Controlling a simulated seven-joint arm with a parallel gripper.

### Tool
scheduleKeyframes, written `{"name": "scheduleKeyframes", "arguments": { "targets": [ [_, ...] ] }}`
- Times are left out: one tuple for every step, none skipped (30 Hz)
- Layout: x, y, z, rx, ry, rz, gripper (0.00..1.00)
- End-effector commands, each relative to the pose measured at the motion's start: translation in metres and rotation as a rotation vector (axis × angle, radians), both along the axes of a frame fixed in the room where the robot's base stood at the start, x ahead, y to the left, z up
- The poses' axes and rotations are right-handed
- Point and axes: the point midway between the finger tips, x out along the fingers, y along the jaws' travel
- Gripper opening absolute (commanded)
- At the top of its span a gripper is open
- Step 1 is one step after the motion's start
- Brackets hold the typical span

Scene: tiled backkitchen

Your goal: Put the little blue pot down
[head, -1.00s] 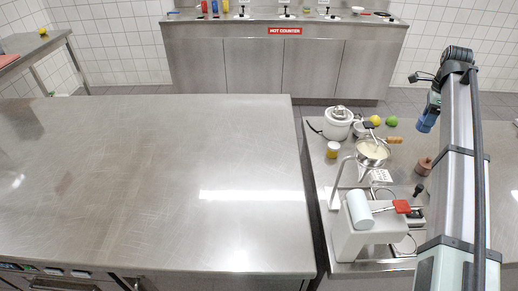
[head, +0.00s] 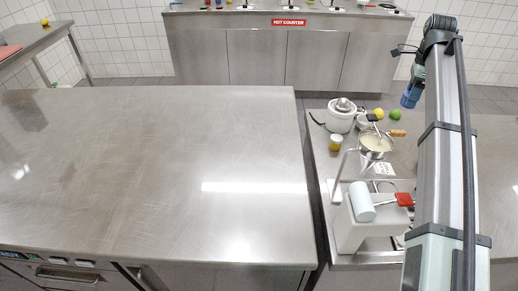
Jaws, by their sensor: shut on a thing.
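A small blue thing, which looks like the little blue pot (head: 411,94), shows at the end of my arm at the upper right of the head view. My gripper (head: 415,80) is small and dark there, and its fingers cannot be made out singly. It is shut on the blue pot and holds it up, above and right of the appliance counter as seen. The pot's inside is hidden, and its exact height is hard to tell.
A wide steel worktop (head: 130,170) at left is bare. A gap separates both counters.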

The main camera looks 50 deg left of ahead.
Motion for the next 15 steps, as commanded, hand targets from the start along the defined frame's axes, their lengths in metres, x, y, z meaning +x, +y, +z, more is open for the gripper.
{"name": "scheduleKeyframes", "arguments": {
  "targets": [
    [-0.008, 0.013, 0.0, 0.0, 0.0, 0.02, 0.02],
    [-0.013, 0.021, 0.0, 0.0, 0.0, 0.032, 0.02],
    [-0.02, 0.032, 0.0, 0.0, 0.0, 0.048, 0.02],
    [-0.026, 0.041, 0.0, 0.0, 0.0, 0.061, 0.02],
    [-0.032, 0.05, 0.0, 0.0, 0.0, 0.075, 0.02],
    [-0.041, 0.063, 0.0, 0.0, 0.0, 0.095, 0.02],
    [-0.048, 0.072, 0.0, 0.0, 0.0, 0.109, 0.02],
    [-0.054, 0.081, 0.0, 0.0, 0.0, 0.123, 0.02],
    [-0.063, 0.093, 0.0, 0.0, 0.0, 0.142, 0.02],
    [-0.07, 0.101, 0.0, 0.0, 0.0, 0.155, 0.02],
    [-0.077, 0.11, 0.0, 0.0, 0.0, 0.169, 0.02],
    [-0.085, 0.12, 0.0, 0.0, 0.0, 0.186, 0.02],
    [-0.092, 0.128, 0.0, 0.0, 0.0, 0.2, 0.02],
    [-0.099, 0.135, 0.0, 0.0, 0.0, 0.212, 0.02],
    [-0.108, 0.146, 0.0, 0.0, 0.0, 0.23, 0.02]
  ]
}}
